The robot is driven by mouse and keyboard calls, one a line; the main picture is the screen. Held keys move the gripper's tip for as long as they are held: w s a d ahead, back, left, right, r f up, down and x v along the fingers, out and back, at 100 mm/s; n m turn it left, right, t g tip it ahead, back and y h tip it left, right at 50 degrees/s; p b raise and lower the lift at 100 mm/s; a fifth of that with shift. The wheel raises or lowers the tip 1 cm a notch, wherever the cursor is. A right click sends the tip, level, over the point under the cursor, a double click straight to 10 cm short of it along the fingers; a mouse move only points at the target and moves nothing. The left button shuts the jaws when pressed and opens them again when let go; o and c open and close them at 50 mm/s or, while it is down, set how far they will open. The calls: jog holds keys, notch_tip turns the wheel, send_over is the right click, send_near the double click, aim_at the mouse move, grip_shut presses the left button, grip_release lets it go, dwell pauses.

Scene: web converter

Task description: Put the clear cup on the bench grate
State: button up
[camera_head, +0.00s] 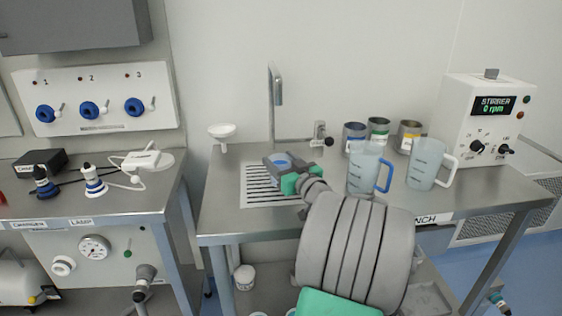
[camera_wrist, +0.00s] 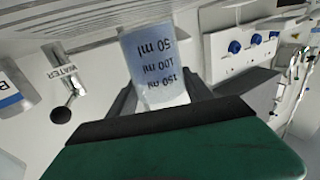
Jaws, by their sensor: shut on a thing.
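The clear cup (camera_wrist: 155,62), bluish with dark ml markings, is between the two fingers of my gripper (camera_wrist: 163,92) in the wrist view. My gripper (camera_head: 280,166) is shut on it over the bench grate. In the head view only a small blue part of the cup (camera_head: 282,159) shows; the gripper hides the rest. The bench grate (camera_head: 258,196) is a slotted plate set in the metal bench top, and its slats (camera_wrist: 85,38) also show in the wrist view. Whether the cup touches the grate I cannot tell.
A blue-handled jug (camera_head: 364,166) and a white-handled jug (camera_head: 426,163) stand right of my arm. Several tins (camera_head: 378,131) and the stirrer box (camera_head: 487,125) are behind them. A tap (camera_head: 274,100) rises behind the grate, with a white funnel (camera_head: 222,131) to its left.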

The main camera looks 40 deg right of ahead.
jog(key=shift+f+b, duration=0.4)
jog(key=shift+b, duration=0.1)
